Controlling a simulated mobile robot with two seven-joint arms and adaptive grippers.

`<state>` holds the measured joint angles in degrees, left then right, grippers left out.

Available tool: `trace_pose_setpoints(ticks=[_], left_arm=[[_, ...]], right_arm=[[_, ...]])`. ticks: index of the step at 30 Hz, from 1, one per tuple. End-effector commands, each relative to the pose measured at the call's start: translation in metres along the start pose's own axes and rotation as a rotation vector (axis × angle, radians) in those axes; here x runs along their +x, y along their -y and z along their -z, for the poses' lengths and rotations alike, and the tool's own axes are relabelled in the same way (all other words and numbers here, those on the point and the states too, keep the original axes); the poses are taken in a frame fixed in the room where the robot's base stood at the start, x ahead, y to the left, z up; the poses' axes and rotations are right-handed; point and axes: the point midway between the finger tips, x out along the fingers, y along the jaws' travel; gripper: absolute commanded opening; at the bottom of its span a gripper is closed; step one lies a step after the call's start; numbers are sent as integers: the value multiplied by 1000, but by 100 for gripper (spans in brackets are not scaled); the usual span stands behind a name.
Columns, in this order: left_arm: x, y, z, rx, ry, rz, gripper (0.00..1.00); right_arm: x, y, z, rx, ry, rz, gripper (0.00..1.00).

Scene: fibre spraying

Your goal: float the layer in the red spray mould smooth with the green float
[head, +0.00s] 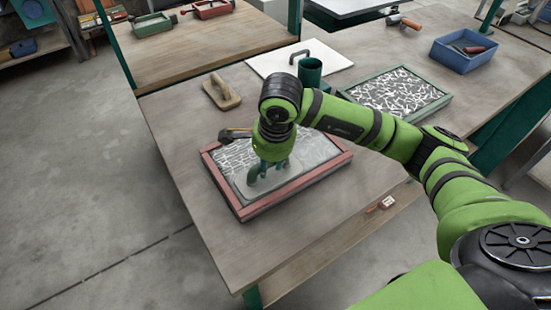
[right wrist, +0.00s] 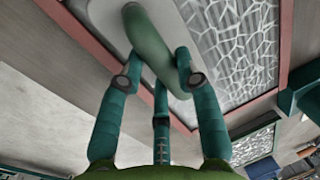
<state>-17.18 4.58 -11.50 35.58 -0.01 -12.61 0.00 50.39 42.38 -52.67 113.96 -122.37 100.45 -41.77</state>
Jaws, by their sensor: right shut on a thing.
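The red spray mould (head: 300,186) lies on the wooden table; its red rim also shows in the right wrist view (right wrist: 88,48). Its layer (head: 234,154) has a white web pattern at the left and back, and looks smoother and greyer at the right. My right gripper (head: 268,172) is shut on the handle of the green float (right wrist: 150,38), with fingers on both sides of it. The float's pale plate (head: 242,187) lies over the layer near the mould's front left; whether it touches is hard to tell. My left gripper is not in view.
A green mould (head: 440,98) with a webbed layer lies to the right. A wooden float (head: 221,92), a green cup (head: 310,72) and a white board with a handle (head: 275,60) stand behind. A blue bin (head: 464,52) is at the back right. The table's left front is clear.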

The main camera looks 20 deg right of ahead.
Motion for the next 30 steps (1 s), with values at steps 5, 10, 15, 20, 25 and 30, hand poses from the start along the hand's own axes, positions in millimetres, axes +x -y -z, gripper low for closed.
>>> trace_pose_setpoints(ticks=[5, 10, 15, 20, 25, 30], left_arm=[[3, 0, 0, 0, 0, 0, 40], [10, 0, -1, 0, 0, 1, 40], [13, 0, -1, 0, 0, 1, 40], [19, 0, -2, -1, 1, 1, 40], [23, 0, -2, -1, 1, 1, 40], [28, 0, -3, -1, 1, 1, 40]], right_arm=[[1, 0, -3, 1, 0, -1, 0], [2, 0, 10, 2, -1, 0, 0], [1, 0, 17, 1, 0, -1, 0], [2, 0, 27, 2, -2, 0, 0], [1, 0, 35, 1, -1, 0, 0], [2, -1, 45, 3, -2, -1, 0]])
